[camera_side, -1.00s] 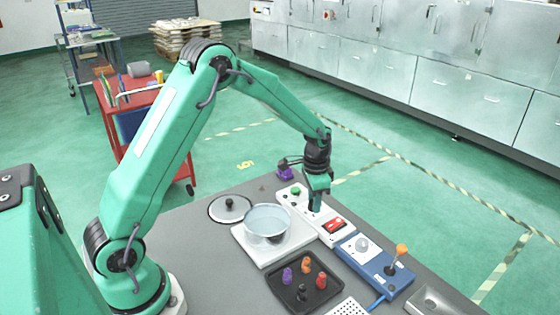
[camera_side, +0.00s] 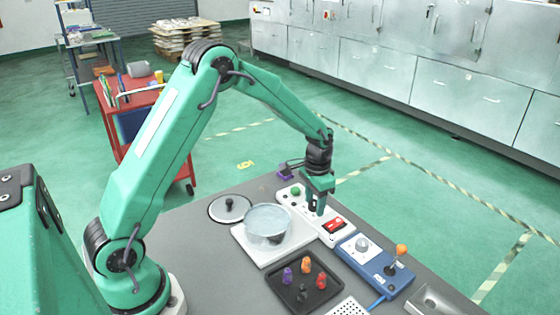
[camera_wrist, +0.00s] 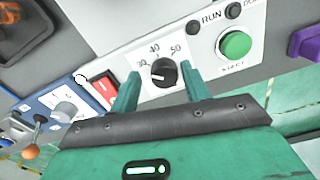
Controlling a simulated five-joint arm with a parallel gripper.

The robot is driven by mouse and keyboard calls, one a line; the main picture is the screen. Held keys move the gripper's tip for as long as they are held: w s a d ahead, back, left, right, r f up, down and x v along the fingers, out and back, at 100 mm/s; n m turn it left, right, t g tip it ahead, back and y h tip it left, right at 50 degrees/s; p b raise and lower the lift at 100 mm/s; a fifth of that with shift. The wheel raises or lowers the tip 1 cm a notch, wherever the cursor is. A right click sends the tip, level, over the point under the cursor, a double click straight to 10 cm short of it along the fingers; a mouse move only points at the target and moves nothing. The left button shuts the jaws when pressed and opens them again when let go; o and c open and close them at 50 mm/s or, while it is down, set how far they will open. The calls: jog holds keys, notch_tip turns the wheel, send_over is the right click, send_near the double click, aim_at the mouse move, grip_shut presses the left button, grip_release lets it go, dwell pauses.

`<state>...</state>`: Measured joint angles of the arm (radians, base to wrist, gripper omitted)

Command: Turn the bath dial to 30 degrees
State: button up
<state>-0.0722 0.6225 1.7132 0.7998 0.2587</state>
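The bath dial (camera_wrist: 163,72) is a black knob on a white panel, with 30, 40 and 50 printed around it in the wrist view. A pale mark on the knob appears on its right side, away from the 30. My gripper (camera_wrist: 161,72) has its two green fingers on either side of the dial, with gaps to it; it is open and empty. In the side view my gripper (camera_side: 316,208) points down over the white panel (camera_side: 290,192) and hides the dial. The glass water bath (camera_side: 268,220) stands on a white base beside the panel.
A green START button (camera_wrist: 236,44) and a red rocker switch (camera_wrist: 103,92) flank the dial. A blue box (camera_side: 373,266) with a knob and an orange-topped lever stands nearby. A black tray (camera_side: 318,294) holds several small coloured figures. A round lid (camera_side: 230,208) lies left of the bath.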

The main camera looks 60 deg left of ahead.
aim_at(315, 203)
jog(key=shift+w+a+r, duration=0.1)
jog(key=shift+a, duration=0.05)
jog(key=shift+r, duration=0.4)
notch_tip(315, 203, up, 6)
jog(key=shift+f, duration=0.1)
jog(key=shift+r, duration=0.55)
jog(key=shift+s+r, duration=0.2)
jog(key=s+d+r+n+t, duration=0.1)
jog(key=s+d+r+t, duration=0.1)
jog(key=s+r, duration=0.6)
jog(key=s+d+r+n+t, duration=0.1)
jog(key=s+r+t, duration=0.1)
jog(key=s+r, duration=0.6)
jog(key=shift+t, duration=0.8)
jog(key=shift+s+d+f, duration=0.15)
jog(key=shift+s+f, duration=0.3)
jog(key=shift+s, duration=1.25)
jog(key=shift+s+d+f, duration=0.1)
jog(key=shift+s+f, duration=0.4)
jog(key=shift+s, duration=1.15)
jog(key=shift+s+d+f, duration=0.15)
jog(key=shift+s+f, duration=0.3)
jog(key=shift+s, duration=1.25)
